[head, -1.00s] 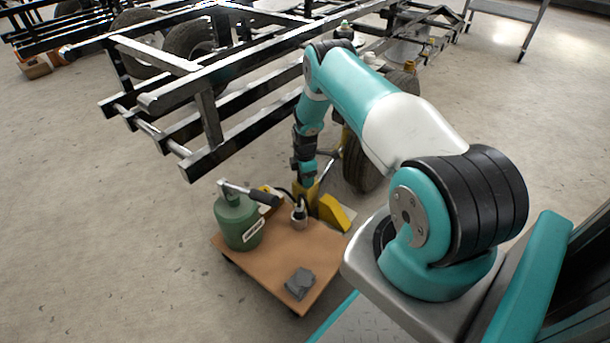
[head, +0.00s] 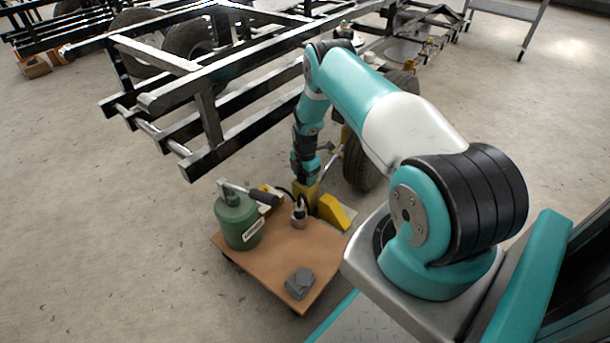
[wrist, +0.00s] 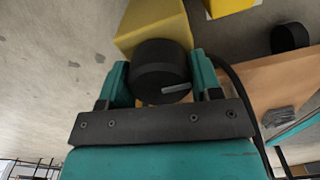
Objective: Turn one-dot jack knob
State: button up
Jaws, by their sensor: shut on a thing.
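In the wrist view, a black round knob (wrist: 160,72) with a light grey bar mark sits between the two teal fingers of my gripper (wrist: 160,78), which is shut on it. A yellow block-like body (wrist: 153,22) lies just beyond the knob. In the head view, my arm reaches down to the yellow body (head: 303,195) near the trolley's back edge, and my gripper (head: 304,178) is over it. The knob is hidden there by the arm. I cannot make out any dot mark on the knob.
A brown wheeled board (head: 285,255) carries a green canister with a lever (head: 240,222), a grey block (head: 299,283) and a small round fitting (head: 299,215). A yellow wedge (head: 333,211) is beside my gripper. A black frame (head: 205,110) and tyre (head: 360,165) stand close behind.

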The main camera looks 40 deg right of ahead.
jog(key=o, duration=0.9)
notch_tip(320, 180, up, 17)
jog(key=p, duration=0.7)
jog(key=shift+r, duration=0.2)
